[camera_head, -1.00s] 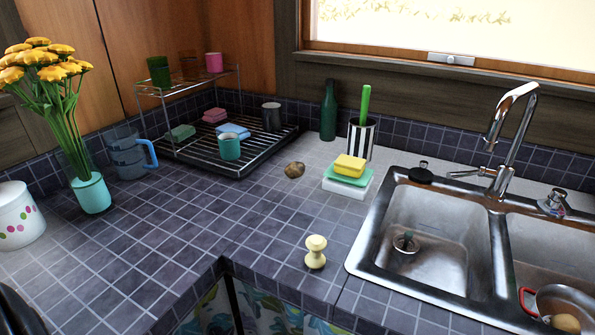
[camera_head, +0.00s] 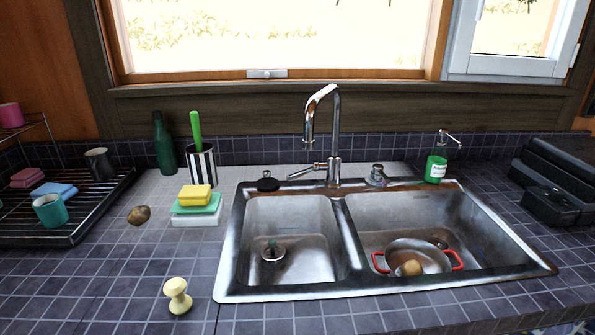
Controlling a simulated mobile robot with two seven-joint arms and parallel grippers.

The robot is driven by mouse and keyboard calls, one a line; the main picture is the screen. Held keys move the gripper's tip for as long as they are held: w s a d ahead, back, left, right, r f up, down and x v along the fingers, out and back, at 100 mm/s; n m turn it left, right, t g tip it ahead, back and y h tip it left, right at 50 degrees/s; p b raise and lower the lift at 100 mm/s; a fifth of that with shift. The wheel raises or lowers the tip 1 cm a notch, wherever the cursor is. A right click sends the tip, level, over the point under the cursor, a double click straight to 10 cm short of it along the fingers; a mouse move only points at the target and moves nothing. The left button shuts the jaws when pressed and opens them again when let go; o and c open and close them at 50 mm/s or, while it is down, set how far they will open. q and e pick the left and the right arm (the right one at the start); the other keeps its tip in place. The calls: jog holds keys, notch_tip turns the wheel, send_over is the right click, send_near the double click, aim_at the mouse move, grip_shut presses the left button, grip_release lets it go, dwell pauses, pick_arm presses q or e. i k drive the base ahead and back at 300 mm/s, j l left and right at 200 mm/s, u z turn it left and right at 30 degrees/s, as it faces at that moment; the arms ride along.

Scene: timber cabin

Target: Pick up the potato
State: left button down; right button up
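A brown potato (camera_head: 139,215) lies on the tiled counter (camera_head: 105,265), left of the sponges and right of the dish rack. A second, lighter potato-like item (camera_head: 410,268) sits in a metal pot with red handles (camera_head: 436,259) in the right sink basin. Neither of my grippers shows in the head view.
A double sink (camera_head: 232,262) with a tall faucet (camera_head: 334,140) fills the middle. Stacked sponges (camera_head: 197,206), a striped holder (camera_head: 202,166), a green bottle (camera_head: 163,145) and a dish rack (camera_head: 75,230) stand left. A pale yellow knob-shaped item (camera_head: 177,296) stands near the front. A soap bottle (camera_head: 436,168) stands right.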

aim_at(139, 214)
jog(key=l+u, duration=0.2)
jog(key=u, duration=1.1)
jog(key=i+l, duration=0.05)
